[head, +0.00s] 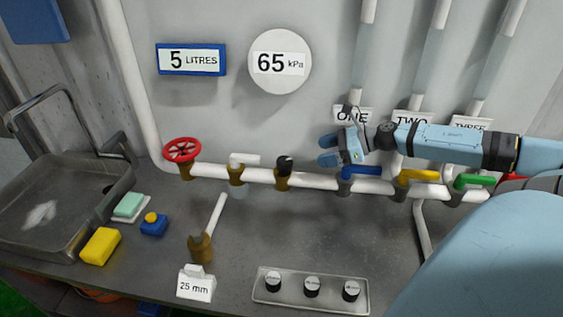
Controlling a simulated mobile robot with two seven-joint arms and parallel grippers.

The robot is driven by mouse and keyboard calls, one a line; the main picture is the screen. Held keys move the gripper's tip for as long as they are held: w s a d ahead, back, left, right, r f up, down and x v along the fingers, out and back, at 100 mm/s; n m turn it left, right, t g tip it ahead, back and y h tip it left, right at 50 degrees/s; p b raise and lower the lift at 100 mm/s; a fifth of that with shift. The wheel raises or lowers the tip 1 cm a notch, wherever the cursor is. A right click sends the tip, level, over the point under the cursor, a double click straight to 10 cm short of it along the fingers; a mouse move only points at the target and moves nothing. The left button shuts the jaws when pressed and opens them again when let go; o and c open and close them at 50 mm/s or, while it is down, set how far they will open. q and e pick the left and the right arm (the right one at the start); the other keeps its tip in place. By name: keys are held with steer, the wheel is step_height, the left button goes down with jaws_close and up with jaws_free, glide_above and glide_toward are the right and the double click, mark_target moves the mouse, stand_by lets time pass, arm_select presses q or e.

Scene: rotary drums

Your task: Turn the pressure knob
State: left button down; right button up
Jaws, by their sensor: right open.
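A small black knob (284,164) sits on a brass fitting on the white horizontal pipe; it looks like the pressure knob, though no label on it can be read. A round white gauge (280,62) on the wall above reads 65 kPa. My right gripper (328,151) comes in from the right with its blue fingers apart and pointing left. It is empty, to the right of the black knob and apart from it, near the blue valve handle (364,170). My left gripper is not in view.
The pipe (212,171) carries a red wheel (181,150), a white lever (245,159), a yellow handle (418,175) and a green handle (474,181). A sink (117,190) is at left. A tray (262,292) with three black-and-white knobs lies at the front.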

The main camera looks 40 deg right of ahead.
mark_target(287, 160)
steer(key=b+x, duration=0.3)
steer(key=x, duration=0.3)
steer(key=shift+w+a+f, duration=0.1)
steer(key=shift+w+f, duration=0.05)
steer(key=shift+f, duration=0.05)
steer(key=shift+b+x, duration=0.45)
steer(key=shift+x, duration=1.1)
steer(key=shift+p+x, duration=0.3)
steer(key=shift+x, duration=0.6)
steer(key=shift+w+a+f, duration=0.15)
steer(key=shift+w+a, duration=0.05)
steer(key=shift+w, duration=0.1)
